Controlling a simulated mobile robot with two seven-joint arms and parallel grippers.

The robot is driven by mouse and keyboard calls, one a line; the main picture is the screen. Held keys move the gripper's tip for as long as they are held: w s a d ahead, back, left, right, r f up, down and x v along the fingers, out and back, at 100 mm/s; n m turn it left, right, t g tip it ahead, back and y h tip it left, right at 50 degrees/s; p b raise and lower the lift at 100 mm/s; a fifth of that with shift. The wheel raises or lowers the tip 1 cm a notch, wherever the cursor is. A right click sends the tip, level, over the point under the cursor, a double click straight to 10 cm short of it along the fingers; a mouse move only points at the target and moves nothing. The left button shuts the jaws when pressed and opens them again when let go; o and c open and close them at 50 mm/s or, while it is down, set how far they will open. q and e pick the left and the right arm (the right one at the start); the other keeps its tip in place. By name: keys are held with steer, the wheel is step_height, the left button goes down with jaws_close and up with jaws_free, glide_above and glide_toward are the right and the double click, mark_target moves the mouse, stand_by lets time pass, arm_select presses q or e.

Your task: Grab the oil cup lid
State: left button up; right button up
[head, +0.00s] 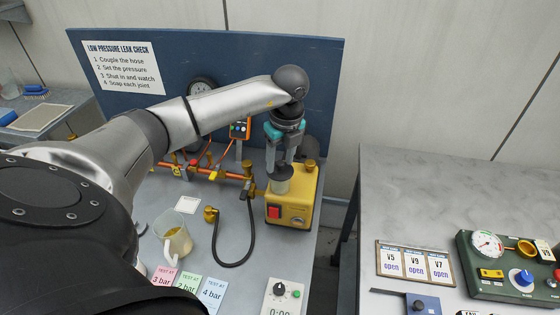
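My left gripper (282,162) points down over the yellow pump-like unit (305,193) on the left bench. Its two fingers stand apart, one on each side of a dark grey round lid (282,173). The lid sits on top of a pale, short cup (280,186) at the unit's left top. I cannot tell whether the fingers press on the lid or only stand around it. My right gripper is not in view.
A brass cap (310,163) stands close right of the gripper. A black hose (251,235), a yellowish jug (175,240) and pressure cards (188,284) lie nearby. A blue panel (240,70) rises behind. A gap separates the right bench (450,200).

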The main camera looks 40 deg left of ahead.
arm_select(q)
jaws_close()
steer(key=shift+r, duration=0.15)
stand_by(0.4)
